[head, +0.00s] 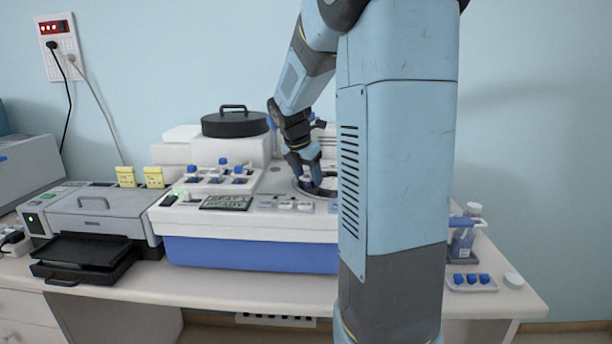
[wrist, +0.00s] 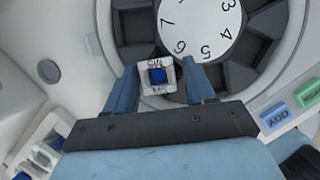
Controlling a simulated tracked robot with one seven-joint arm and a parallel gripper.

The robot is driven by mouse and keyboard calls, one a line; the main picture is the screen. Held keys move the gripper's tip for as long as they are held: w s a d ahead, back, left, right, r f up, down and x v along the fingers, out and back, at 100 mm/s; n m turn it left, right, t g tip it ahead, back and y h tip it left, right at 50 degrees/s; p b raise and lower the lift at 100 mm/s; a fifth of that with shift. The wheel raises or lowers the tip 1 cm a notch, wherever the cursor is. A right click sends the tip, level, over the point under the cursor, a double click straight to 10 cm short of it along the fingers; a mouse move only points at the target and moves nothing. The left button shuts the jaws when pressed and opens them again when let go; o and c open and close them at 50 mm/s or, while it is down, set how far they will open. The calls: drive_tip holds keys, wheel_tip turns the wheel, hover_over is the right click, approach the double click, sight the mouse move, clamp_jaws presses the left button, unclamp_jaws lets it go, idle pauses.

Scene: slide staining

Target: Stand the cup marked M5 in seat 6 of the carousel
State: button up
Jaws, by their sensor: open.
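In the wrist view the cup marked M5 (wrist: 157,76) is a small white square-topped cup with a blue centre. It sits at the edge of the carousel (wrist: 200,25), in line with the printed 6, and looks upright. How deep it sits cannot be told. My gripper (wrist: 164,84) is open, with one finger on each side of the cup. The right finger stands clear of the cup; the left finger is close to it. In the head view my gripper (head: 314,184) reaches down into the round carousel opening (head: 334,187); the cup is hidden there.
Dark empty seats ring the numbered disc. A rack of blue-topped cups (head: 220,175) stands on the machine, left of the opening. A black lid (head: 235,123) lies behind. Blue (wrist: 275,116) and green (wrist: 307,93) buttons lie right of the carousel in the wrist view.

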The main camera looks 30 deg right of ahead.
drive_tip(key=shift+w+r, duration=0.15)
drive_tip(key=shift+r, duration=0.25)
drive_tip(key=v, duration=1.1)
drive_tip(key=s+a+f+m+t+y, duration=0.2)
drive_tip(key=s+a+m, duration=0.5)
drive_tip(key=s+m, duration=0.4)
drive_tip(key=s+a+f+m+t+y, duration=0.1)
drive_tip(key=s+a+f+m+y, duration=0.1)
drive_tip(key=s+a+m, duration=0.6)
drive_tip(key=s+f+m, duration=0.1)
drive_tip(key=s+m, duration=0.2)
drive_tip(key=s, duration=0.2)
drive_tip(key=shift+f+m+t, duration=0.3)
drive_tip(key=shift+m+t, duration=0.1)
